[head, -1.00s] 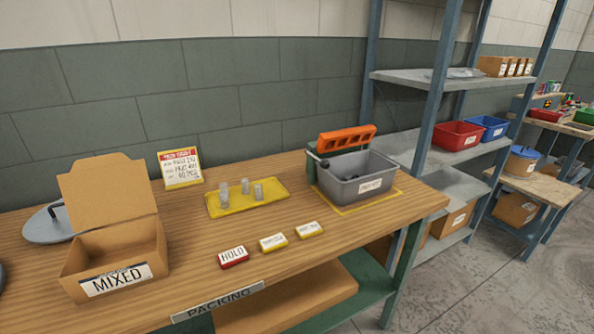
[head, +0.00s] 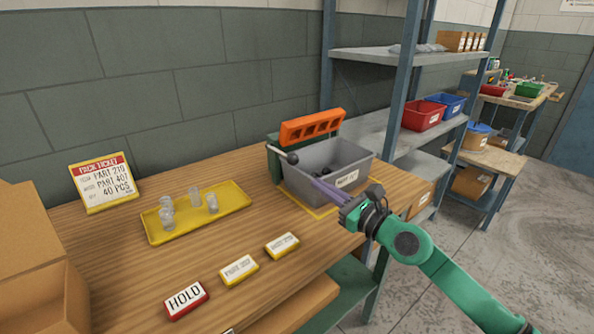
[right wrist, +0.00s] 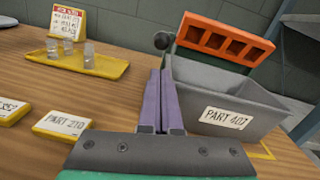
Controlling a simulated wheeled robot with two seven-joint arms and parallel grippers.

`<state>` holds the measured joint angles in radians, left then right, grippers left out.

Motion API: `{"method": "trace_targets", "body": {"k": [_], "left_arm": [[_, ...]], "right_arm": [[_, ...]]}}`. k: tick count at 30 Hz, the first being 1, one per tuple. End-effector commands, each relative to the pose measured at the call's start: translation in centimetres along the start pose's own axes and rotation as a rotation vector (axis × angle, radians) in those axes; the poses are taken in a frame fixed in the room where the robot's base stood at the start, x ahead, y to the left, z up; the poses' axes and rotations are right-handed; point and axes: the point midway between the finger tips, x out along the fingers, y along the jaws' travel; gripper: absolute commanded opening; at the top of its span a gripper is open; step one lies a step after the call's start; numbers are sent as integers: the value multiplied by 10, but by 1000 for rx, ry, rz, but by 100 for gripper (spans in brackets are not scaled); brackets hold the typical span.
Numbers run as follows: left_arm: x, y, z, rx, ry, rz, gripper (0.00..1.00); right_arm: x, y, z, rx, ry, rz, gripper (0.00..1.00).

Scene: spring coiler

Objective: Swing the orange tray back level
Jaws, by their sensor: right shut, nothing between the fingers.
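The orange tray (head: 312,126) is tilted up on edge at the back of a grey bin, its row of pockets facing forward. It also shows in the right wrist view (right wrist: 224,41). A dark round knob on a lever (head: 292,158) sticks out at its left end; the right wrist view shows the knob (right wrist: 162,40) too. My right gripper (head: 318,184) is shut and empty, with its purple fingers in front of the grey bin's left front side, below the knob. In the right wrist view the fingertips (right wrist: 160,72) point toward the knob, apart from it. My left gripper is out of view.
The grey bin (head: 340,160) stands on a yellow-outlined spot. A yellow tray (head: 235,205) with several clear cups lies to the left. Small label blocks and a red HOLD block (head: 185,299) lie at the front. A shelf rack (head: 385,60) stands at the right.

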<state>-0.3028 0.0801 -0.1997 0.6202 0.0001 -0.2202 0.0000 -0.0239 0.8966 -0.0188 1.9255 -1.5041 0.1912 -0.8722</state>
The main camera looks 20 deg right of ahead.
Motion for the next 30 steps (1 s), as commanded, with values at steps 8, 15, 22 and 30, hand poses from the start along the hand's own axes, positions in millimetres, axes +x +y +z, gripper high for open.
{"method": "trace_targets", "body": {"k": [8, 15, 22, 30], "left_arm": [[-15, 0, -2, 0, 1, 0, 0], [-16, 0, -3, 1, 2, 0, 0], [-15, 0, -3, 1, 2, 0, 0], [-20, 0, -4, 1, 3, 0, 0]], "right_arm": [[53, 0, 2, 5, -3, -1, 0], [65, 1, 0, 3, 1, 2, 0], [64, 1, 0, 4, 1, 1, 0], [64, 0, 4, 4, 1, 1, 0]]}}
